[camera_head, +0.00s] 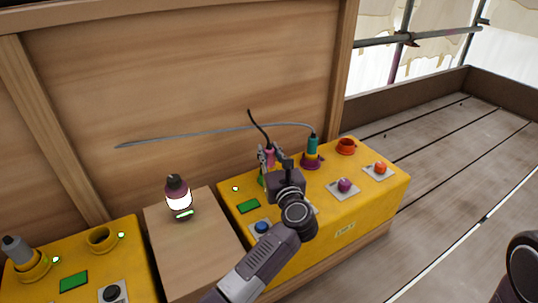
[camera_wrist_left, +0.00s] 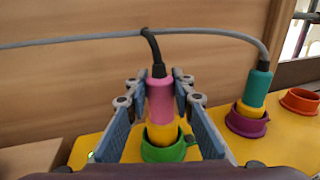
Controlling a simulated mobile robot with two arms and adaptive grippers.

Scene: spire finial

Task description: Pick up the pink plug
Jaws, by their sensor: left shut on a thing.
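The pink plug (camera_head: 270,154) has a black cable and a yellow lower part. In the left wrist view the pink plug (camera_wrist_left: 160,98) is upright between the fingers of my left gripper (camera_wrist_left: 160,108), which is shut on it. In the head view my left gripper (camera_head: 272,160) reaches it from the front. The plug's yellow end is at the green socket (camera_wrist_left: 163,152); I cannot tell how deep it sits. My right gripper is not in view.
A teal plug (camera_head: 312,145) stands in a purple socket (camera_head: 312,162). A grey cable (camera_head: 200,135) stretches behind. An empty orange-red socket (camera_head: 346,146) and buttons share the yellow box (camera_head: 385,195). A lamp (camera_head: 178,195) stands left, on a wooden block (camera_head: 190,245).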

